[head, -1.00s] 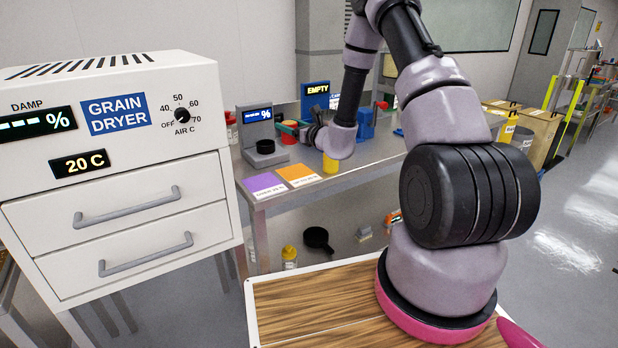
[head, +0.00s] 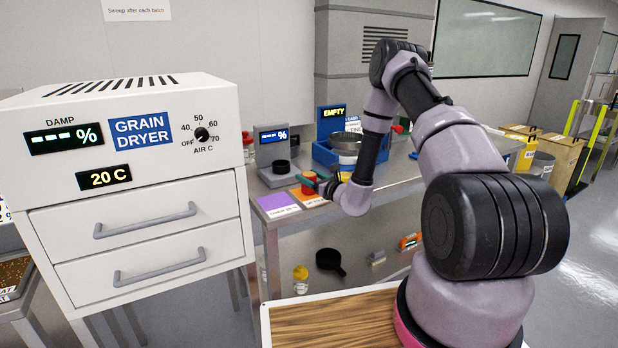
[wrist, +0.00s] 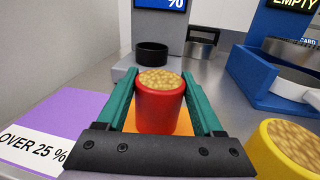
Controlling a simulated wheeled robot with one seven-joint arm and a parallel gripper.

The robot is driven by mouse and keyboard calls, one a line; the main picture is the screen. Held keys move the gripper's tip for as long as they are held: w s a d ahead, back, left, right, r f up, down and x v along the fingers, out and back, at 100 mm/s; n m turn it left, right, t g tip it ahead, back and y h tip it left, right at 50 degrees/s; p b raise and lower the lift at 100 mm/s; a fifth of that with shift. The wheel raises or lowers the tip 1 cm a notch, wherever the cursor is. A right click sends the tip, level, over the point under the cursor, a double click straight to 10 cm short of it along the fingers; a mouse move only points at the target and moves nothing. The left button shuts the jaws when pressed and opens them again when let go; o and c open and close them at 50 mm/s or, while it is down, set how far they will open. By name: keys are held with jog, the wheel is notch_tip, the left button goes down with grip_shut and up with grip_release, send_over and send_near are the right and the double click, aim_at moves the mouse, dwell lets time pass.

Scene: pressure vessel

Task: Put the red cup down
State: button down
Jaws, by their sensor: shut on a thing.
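The red cup (wrist: 160,108), filled to the top with pale grain, stands upright between the teal fingers of my gripper (wrist: 158,75), which is shut on it. In the head view the red cup (head: 309,182) and my gripper (head: 314,183) are low over the orange card (head: 310,200) on the metal bench. The orange card (wrist: 184,122) shows around the cup's base in the wrist view. I cannot tell whether the base touches it. The purple card (wrist: 60,115), marked "OVER 25 %", lies to the left.
The meter (head: 272,150) with its black round cup (wrist: 151,53) stands behind the cards. A blue unit reading "EMPTY" (wrist: 265,75) is at the back right. A yellow cup of grain (wrist: 275,155) is close at the right. The grain dryer (head: 130,180) stands at the left.

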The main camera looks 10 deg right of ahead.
jog(key=shift+c, duration=0.2)
grip_release()
jog(key=shift+f, duration=0.1)
